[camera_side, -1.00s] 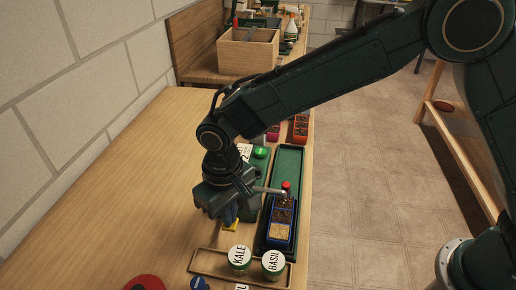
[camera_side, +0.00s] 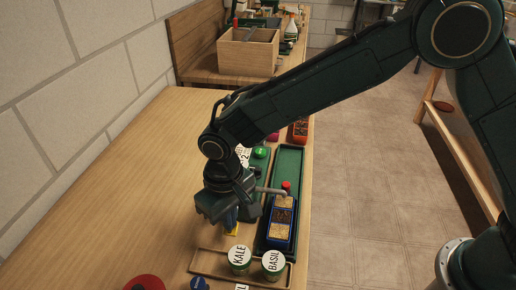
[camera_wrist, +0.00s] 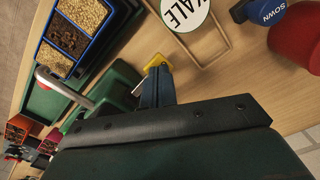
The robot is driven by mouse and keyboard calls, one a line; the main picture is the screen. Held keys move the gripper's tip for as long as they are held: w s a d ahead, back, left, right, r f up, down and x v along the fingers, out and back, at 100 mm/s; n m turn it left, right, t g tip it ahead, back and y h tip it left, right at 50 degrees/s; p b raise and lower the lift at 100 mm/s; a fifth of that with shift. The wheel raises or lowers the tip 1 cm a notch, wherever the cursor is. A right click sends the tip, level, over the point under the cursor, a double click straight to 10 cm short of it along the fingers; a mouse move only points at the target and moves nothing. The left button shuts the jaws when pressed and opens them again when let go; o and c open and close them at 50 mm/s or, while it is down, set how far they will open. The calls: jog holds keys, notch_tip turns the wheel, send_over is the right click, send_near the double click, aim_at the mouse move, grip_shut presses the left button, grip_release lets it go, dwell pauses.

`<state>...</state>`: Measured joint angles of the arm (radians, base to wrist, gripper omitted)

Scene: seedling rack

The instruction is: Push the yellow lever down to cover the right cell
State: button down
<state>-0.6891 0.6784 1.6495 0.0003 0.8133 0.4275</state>
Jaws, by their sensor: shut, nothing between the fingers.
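The yellow lever (camera_side: 234,232) shows under my gripper (camera_side: 231,222) in the side view, partly hidden. In the wrist view the lever (camera_wrist: 157,62) lies right at the tips of my shut, empty gripper (camera_wrist: 156,78); I cannot tell whether they touch. The blue seedling tray (camera_side: 269,230) sits in the green channel to the right. Its near and far cells show tan grain, and its middle cell (camera_side: 283,216) is dark soil. A grey spout (camera_side: 270,190) ends over the far cell. The tray (camera_wrist: 36,45) also shows at the wrist view's upper left.
Jars marked KALE (camera_side: 240,256) and BASIL (camera_side: 273,262) stand in a wooden holder near the front. A green light (camera_side: 260,152) is farther back.

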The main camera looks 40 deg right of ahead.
jog(key=shift+r, duration=0.15)
notch_tip(320, 180, up, 7)
dwell(1.2)
jog(key=shift+r, duration=0.15)
jog(key=s+d+r+m+t+y, duration=0.1)
jog(key=s+d+r, duration=0.2)
jog(key=d+r, duration=0.55)
jog(key=s+d+r+t, duration=0.15)
jog(key=d+r, duration=0.35)
jog(key=d, duration=0.6)
jog(key=s+d+m+t+h, duration=0.1)
jog(key=s+d+m+t, duration=0.1)
jog(key=s+d, duration=1)
jog(key=s+t, duration=0.1)
jog(key=s, duration=0.3)
jog(key=shift+s+d, duration=0.15)
